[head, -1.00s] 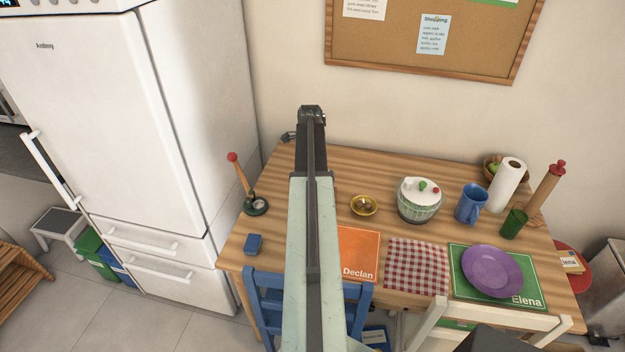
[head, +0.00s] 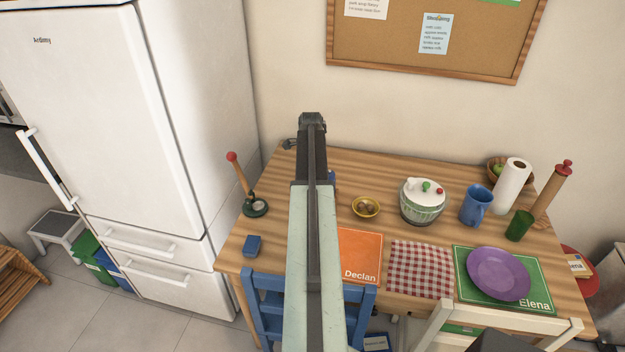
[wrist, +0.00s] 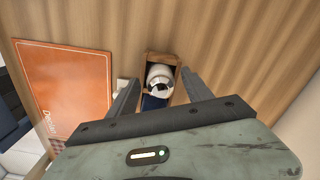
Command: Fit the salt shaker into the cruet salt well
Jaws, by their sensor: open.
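In the wrist view, a small wooden holder (wrist: 149,63), which looks like the cruet, stands on the table. A white shaker with a shiny silver top (wrist: 160,80) shows inside the holder's outline, between my fingers. A dark blue piece (wrist: 153,102) is beside it, partly hidden by my gripper; I cannot tell what it is. My gripper (wrist: 158,88) is open, one finger on each side of the shaker, with visible gaps. How deep the shaker sits is not clear. In the head view my arm hides the holder and shaker; only a blue bit (head: 332,176) shows beside it.
The orange Declan mat (head: 360,255) lies right of my arm. A yellow bowl (head: 366,207), a salad spinner (head: 422,202) and a blue mug (head: 476,205) stand farther right. A small white thing (wrist: 122,84) is near my left finger.

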